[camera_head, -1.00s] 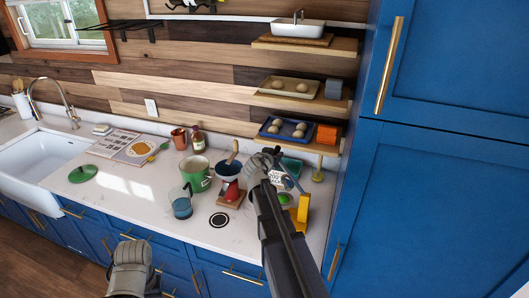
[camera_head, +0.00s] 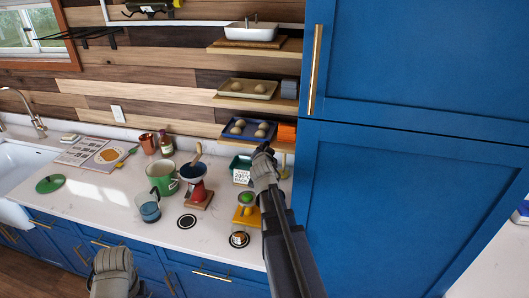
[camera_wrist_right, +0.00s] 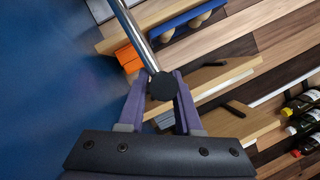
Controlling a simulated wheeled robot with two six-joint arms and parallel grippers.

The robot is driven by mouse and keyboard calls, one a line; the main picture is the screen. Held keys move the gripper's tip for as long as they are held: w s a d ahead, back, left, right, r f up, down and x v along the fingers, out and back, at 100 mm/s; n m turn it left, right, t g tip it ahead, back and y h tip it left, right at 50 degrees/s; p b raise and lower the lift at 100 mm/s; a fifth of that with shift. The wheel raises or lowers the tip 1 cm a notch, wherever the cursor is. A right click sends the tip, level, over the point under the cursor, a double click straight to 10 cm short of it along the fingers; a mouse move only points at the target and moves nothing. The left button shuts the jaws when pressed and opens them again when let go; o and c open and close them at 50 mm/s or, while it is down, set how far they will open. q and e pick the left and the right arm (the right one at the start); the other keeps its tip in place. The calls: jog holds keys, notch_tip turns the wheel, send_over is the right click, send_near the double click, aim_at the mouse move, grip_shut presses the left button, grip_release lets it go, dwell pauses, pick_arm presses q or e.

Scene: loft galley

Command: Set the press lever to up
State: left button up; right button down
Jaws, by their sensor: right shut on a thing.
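The press is a yellow stand (camera_head: 246,216) with a green piece on it, at the right end of the white counter in the head view. In the right wrist view, its lever (camera_wrist_right: 131,32) is a silver rod ending in a round black knob (camera_wrist_right: 162,87). My right gripper (camera_wrist_right: 160,92) has its purple fingers shut on the lever at the knob. In the head view, the right gripper (camera_head: 264,158) is above the press, and my arm hides most of the lever. My left gripper (camera_head: 114,262) is low at the counter's front edge; its fingers cannot be made out.
Shelves (camera_head: 255,102) hang behind, and a tall blue cabinet (camera_head: 400,200) closes the right side.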

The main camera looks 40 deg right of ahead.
pick_arm(q)
jog(key=shift+s+d+f, duration=0.15)
jog(key=shift+s+d, duration=0.15)
pick_arm(e)
jog(key=shift+s+d+f, duration=0.1)
jog(key=shift+s+d, duration=0.15)
jog(key=shift+s, duration=0.25)
jog(key=c, duration=0.7)
grip_release()
jog(key=shift+w, duration=0.1)
jog(key=shift+o, duration=0.2)
pick_arm(q)
notch_tip(320, 180, up, 2)
jog(key=shift+r+p, duration=0.25)
jog(key=shift+p, duration=1)
pick_arm(e)
jog(key=v, duration=0.7)
jog(key=shift+s+a, duration=0.2)
jog(key=shift+s, duration=0.1)
